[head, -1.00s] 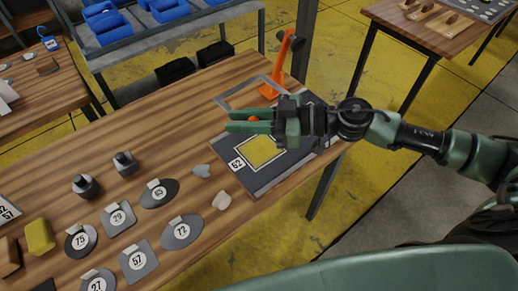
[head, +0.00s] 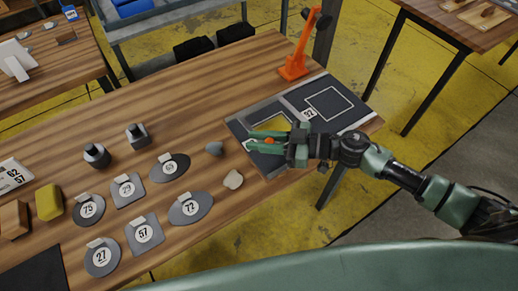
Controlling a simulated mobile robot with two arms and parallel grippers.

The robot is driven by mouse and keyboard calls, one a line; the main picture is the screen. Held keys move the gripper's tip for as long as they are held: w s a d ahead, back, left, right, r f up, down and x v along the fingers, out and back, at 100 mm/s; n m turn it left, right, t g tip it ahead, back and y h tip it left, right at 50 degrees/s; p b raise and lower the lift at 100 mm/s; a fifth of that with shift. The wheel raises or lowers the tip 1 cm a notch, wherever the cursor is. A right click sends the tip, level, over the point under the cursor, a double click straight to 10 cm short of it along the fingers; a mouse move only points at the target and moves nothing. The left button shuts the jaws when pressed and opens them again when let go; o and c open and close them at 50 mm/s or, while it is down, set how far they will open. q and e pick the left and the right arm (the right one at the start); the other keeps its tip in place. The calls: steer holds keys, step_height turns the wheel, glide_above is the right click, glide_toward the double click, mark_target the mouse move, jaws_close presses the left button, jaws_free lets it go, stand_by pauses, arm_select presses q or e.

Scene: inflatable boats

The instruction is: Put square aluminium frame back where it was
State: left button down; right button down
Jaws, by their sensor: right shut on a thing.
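My right gripper (head: 260,142) reaches in from the right, its green fingers low over the left part of a dark mat (head: 350,118). It is shut on the square aluminium frame (head: 264,112), whose pale grey far edge shows beyond the fingers. The fingers hide much of the frame, and I cannot tell whether it touches the mat. A yellow square (head: 276,124) shows in part beside the fingers. A white square outline (head: 330,103) on the right part of the mat is bare. My left gripper is not in view.
An orange stand (head: 297,62) rises behind the mat. Several numbered grey plates (head: 143,234), two dark weight-like blocks (head: 138,136), a yellow block (head: 49,202) and two pale stones (head: 232,180) lie to the left. The wooden table (head: 190,110) is clear towards the back.

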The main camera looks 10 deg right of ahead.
mark_target(259, 155)
step_height(259, 155, down, 3)
steer(key=shift+f, duration=0.4)
steer(key=shift+f, duration=0.15)
steer(key=c, duration=1.3)
jaws_free()
steer(key=shift+f, duration=0.1)
steer(key=shift+o, duration=0.2)
